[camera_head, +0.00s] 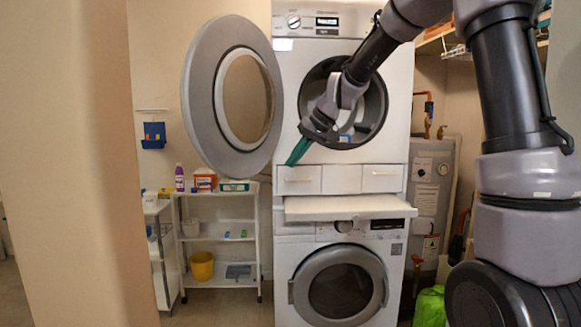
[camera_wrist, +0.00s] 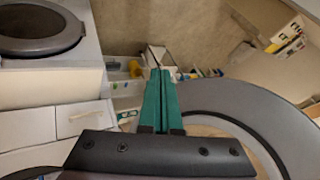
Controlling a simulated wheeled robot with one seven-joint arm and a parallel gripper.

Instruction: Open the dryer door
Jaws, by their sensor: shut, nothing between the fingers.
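The dryer (camera_head: 345,50) is the upper machine of a stack in the head view. Its round grey door (camera_head: 204,100) stands wide open, swung out to the left of the dark round opening (camera_head: 374,105). My gripper (camera_head: 292,162) is in front of the dryer, its green fingers pointing down and left, just right of the door's lower edge. In the wrist view my gripper (camera_wrist: 160,73) is shut and empty. The door's grey ring (camera_wrist: 240,100) lies close on the right there. Whether the fingers touch the door cannot be told.
The washer (camera_head: 300,260) stands below with its round door (camera_head: 298,290) shut, and a pulled-out white shelf (camera_head: 345,209) lies between the machines. A white rack (camera_head: 225,243) with bottles and a yellow bucket (camera_head: 202,266) is left. A water heater (camera_head: 430,195) is right.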

